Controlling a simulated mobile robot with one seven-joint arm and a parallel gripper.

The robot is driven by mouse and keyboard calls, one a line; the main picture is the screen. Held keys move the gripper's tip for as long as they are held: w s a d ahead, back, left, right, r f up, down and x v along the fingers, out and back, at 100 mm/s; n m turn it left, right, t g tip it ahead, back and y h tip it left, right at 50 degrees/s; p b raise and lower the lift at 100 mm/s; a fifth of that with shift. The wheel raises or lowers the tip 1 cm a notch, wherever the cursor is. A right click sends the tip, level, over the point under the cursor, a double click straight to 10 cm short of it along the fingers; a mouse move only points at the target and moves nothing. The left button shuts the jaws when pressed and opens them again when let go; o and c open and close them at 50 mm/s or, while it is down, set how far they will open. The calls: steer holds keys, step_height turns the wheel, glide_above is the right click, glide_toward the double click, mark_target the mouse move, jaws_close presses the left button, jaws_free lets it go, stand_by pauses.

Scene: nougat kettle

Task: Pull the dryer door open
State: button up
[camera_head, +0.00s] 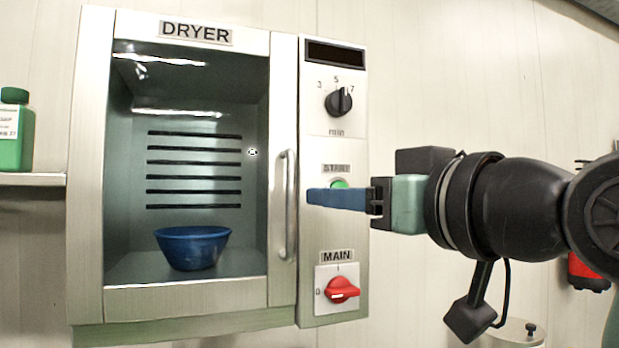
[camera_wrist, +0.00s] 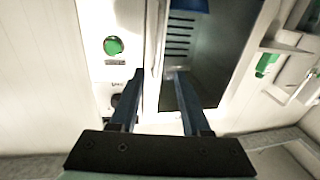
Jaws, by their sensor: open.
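The dryer (camera_head: 180,310) is on the wall at left in the head view. Its door, with a large window, looks shut. The vertical silver door handle (camera_head: 288,205) runs along the door's right side. My gripper (camera_head: 312,196) points left, its blue fingertips just right of the handle. In the wrist view my gripper (camera_wrist: 160,76) is open and empty. The handle (camera_wrist: 155,45) shows between the two fingers there, ahead of them. I see no contact, and the exact gap in depth is unclear.
A blue bowl (camera_head: 192,247) stands inside the dryer. A green bottle (camera_head: 15,130) stands on a shelf (camera_head: 32,179) at left.

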mark_target(293, 195)
steer(key=p+x, duration=0.5)
steer(key=x, duration=0.6)
steer(key=shift+w+p, duration=0.2)
steer(key=shift+p, duration=0.1)
steer(key=shift+w+a+f, duration=0.1)
steer(key=shift+w+a, duration=0.2)
steer(key=shift+w, duration=0.3)
steer(key=shift+c, duration=0.4)
jaws_close()
